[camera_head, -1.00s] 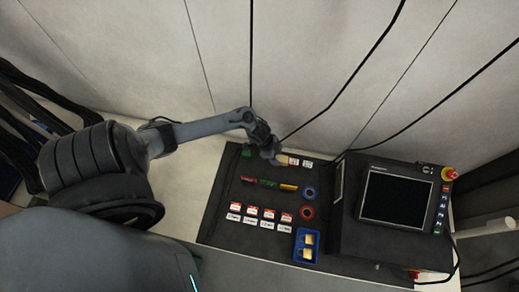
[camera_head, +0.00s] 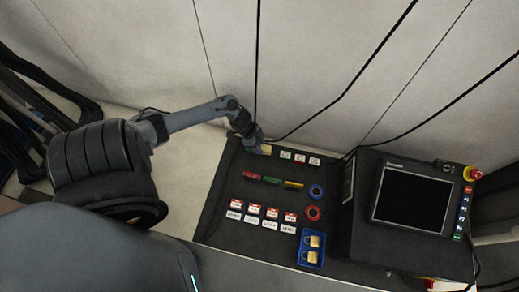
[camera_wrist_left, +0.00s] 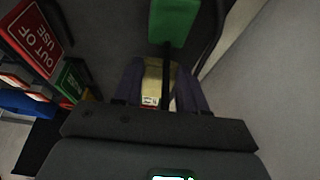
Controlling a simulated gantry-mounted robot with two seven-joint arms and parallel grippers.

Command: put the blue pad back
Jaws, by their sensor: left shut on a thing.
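In the head view my left gripper (camera_head: 261,149) is at the back left of the dark panel. In the left wrist view it is shut on a pale yellow block (camera_wrist_left: 152,80) with a small red-and-white label, held between its fingers. A green block (camera_wrist_left: 174,20) lies just beyond it. I see no clear blue pad. The blue things on the panel are a blue ring (camera_head: 316,191) and a blue tray (camera_head: 311,248) holding yellow padlocks. A blue thing (camera_wrist_left: 25,103) at the left of the wrist view cannot be told. My right gripper is not in view.
The dark panel (camera_head: 228,175) carries red, green and yellow bars (camera_head: 272,180), a red ring (camera_head: 313,213), several red-and-white tags (camera_head: 262,212) and small tags (camera_head: 300,158) at the back. A screen console (camera_head: 412,195) stands right. Cables hang behind the panel.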

